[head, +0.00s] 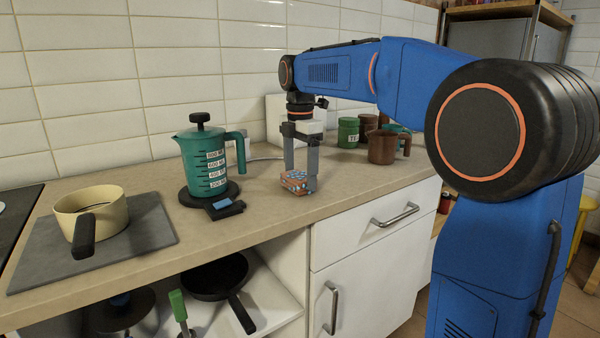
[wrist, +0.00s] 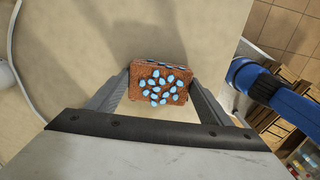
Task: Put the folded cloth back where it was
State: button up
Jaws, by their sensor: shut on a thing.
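The folded cloth (head: 294,182) is a small orange-brown block with pale blue spots. My gripper (head: 301,186) points down over the worktop with its two grey fingers on either side of the cloth. It is shut on the cloth, which also shows between the fingers in the wrist view (wrist: 160,84). The cloth is low at the worktop (head: 260,212), near its front edge; I cannot tell whether it touches the surface.
A teal measuring jug (head: 208,165) on a black base stands left of my gripper. A cream saucepan (head: 91,207) stands on a grey slab (head: 150,225) further left. A brown mug (head: 382,147) and a green tin (head: 348,132) stand behind, to the right. Bare worktop lies around the cloth.

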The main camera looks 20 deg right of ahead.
aim_at(300, 175)
jog(key=shift+f, duration=0.1)
jog(key=o, duration=0.9)
notch_tip(300, 175, up, 12)
jog(key=shift+r, duration=0.1)
jog(key=s+d+f+m+t, duration=0.1)
jog(key=s+d+f+m, duration=0.1)
jog(key=s+f+m, duration=0.5)
jog(key=s+d+f+m+t, duration=0.2)
jog(key=s+f+m, duration=0.5)
jog(key=s+f, duration=0.6)
jog(key=s+d+f+m+t, duration=0.1)
jog(key=s+d+f+m, duration=0.2)
jog(key=s+f+m, duration=0.4)
jog(key=shift+s+f+m+t, duration=0.15)
jog(key=shift+s+f, duration=0.5)
jog(key=shift+s, duration=0.45)
jog(key=shift+s+f+m+t, duration=0.1)
jog(key=shift+s+f, duration=0.5)
jog(key=shift+s, duration=0.45)
jog(key=shift+s+f+m+t, duration=0.15)
jog(key=shift+s+f, duration=0.5)
jog(key=shift+s, duration=0.45)
